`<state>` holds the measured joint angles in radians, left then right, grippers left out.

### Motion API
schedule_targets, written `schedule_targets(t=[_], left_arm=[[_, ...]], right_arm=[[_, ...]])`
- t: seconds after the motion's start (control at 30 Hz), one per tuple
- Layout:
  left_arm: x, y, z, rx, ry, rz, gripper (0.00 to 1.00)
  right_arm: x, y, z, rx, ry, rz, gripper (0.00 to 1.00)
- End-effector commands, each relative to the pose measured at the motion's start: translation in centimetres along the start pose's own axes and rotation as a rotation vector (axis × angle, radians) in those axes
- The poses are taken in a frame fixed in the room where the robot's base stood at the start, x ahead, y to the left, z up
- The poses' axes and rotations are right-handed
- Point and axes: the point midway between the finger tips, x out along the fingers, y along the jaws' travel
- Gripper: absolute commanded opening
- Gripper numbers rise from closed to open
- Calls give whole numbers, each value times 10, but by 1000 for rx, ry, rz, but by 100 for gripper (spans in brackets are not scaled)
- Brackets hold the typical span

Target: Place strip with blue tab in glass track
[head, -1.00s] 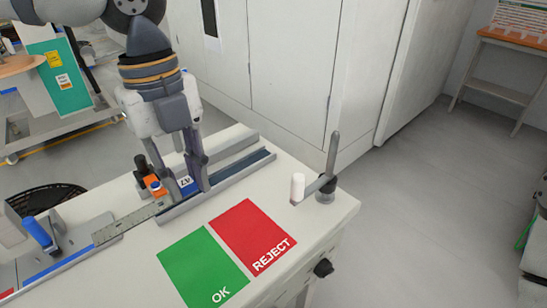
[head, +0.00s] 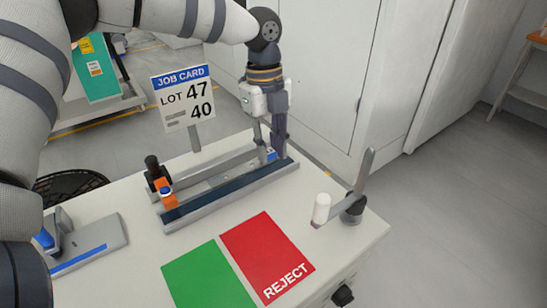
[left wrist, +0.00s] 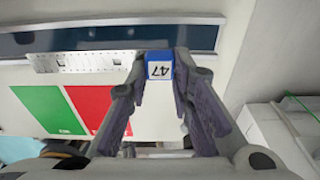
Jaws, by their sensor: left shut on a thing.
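My left gripper (head: 268,145) points down at the far right end of the track fixture, shut on the blue tab (left wrist: 159,57). The tab has a white label reading 47 and shows as a small blue patch in the head view (head: 271,154). The metal strip (left wrist: 85,62) runs left from the tab in the left wrist view, beside the near edge of the dark glass track (left wrist: 100,38). That track (head: 235,192) lies along the fixture in the head view. I cannot tell whether the strip is seated in it. My right gripper is out of view.
A job card (head: 184,95) reads LOT 47 and 40. An orange clamp (head: 167,198) and black knob (head: 155,172) stand at the fixture's left end. Green (head: 208,278) and red REJECT (head: 268,255) mats lie in front. A post with a white cylinder (head: 321,208) stands right.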

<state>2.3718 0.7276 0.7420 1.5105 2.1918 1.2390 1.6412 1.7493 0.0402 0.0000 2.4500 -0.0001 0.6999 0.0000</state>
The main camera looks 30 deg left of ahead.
Motion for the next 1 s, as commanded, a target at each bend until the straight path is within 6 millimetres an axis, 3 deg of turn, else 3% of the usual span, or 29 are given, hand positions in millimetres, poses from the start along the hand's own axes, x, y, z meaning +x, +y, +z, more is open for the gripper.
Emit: schedule_targets(t=[0.27,0.7,0.73,0.8,1.0], left_arm=[[37,-5,11,3,-1,-2,0],[43,-6,12,2,-3,-6,0],[43,-6,12,2,-3,-6,25],[43,-6,12,2,-3,-5,41],[44,-5,12,2,-2,-4,41]], right_arm=[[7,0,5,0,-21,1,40],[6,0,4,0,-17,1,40],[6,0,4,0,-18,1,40],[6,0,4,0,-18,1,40],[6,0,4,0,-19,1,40]])
